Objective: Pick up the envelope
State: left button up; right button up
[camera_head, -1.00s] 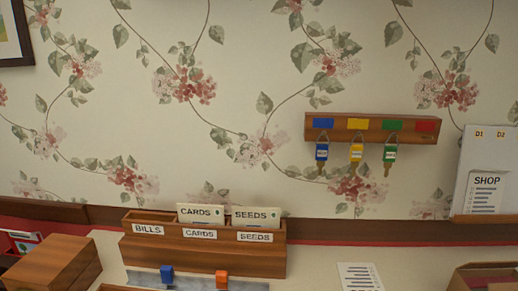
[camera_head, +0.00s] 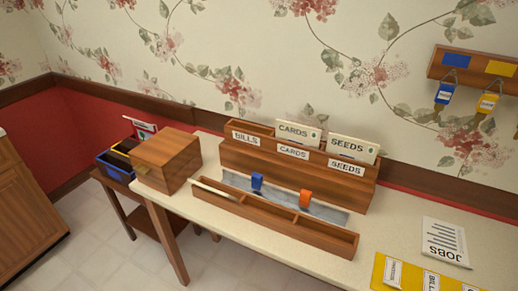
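No envelope can be told for certain. Cream packets marked CARDS (camera_head: 298,133) and SEEDS (camera_head: 353,148) stand upright in the wooden sorter (camera_head: 250,156) on the table; they may be envelopes or seed packets. The BILLS slot (camera_head: 246,138) shows nothing sticking up. A thin pale flat item (camera_head: 214,190) lies in the left part of the long low wooden tray (camera_head: 290,240) in front; I cannot tell what it is. Neither of my grippers is in view.
A wooden box (camera_head: 168,160) stands at the table's left end. Beyond it, a lower stand holds a blue bin (camera_head: 115,168). Blue (camera_head: 257,181) and orange (camera_head: 305,197) clips sit on a grey strip. A JOBS sheet (camera_head: 444,240) and yellow board (camera_head: 400,275) lie right. Keys hang above.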

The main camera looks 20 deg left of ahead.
aim_at(203, 186)
jog(key=k+j+u, duration=0.1)
jog(key=j, duration=0.2)
jog(key=k+j, duration=0.2)
jog(key=k+j+u, duration=0.15)
jog(key=j, duration=0.25)
jog(key=k+j+u, duration=0.1)
jog(key=j, duration=0.2)
jog(key=i+j+z, duration=0.2)
jog(key=j, duration=0.2)
